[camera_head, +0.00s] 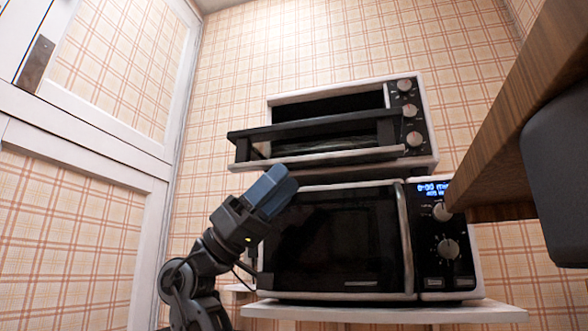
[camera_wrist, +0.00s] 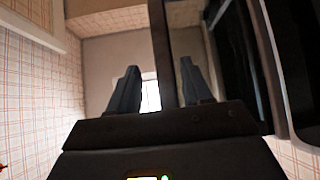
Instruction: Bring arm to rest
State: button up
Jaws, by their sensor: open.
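My gripper (camera_head: 270,192) is raised in front of the upper left of the microwave, just below the open door of the toaster oven. It points up and to the right in the head view. In the wrist view my gripper (camera_wrist: 158,82) has its two fingers apart. A dark bar (camera_wrist: 161,45) runs up the picture in the gap between them; I cannot tell whether it touches either finger. No object is seen held.
The toaster oven (camera_head: 418,128) stands on the microwave (camera_head: 335,240), its door (camera_head: 330,158) lowered outward. The microwave is shut, on a white shelf (camera_head: 390,313). A wooden edge (camera_head: 510,135) juts in at right. A white panelled door (camera_head: 90,130) is at left.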

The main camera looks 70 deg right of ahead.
jog(key=shift+w+f, duration=0.2)
jog(key=shift+f, duration=0.05)
dwell(0.4)
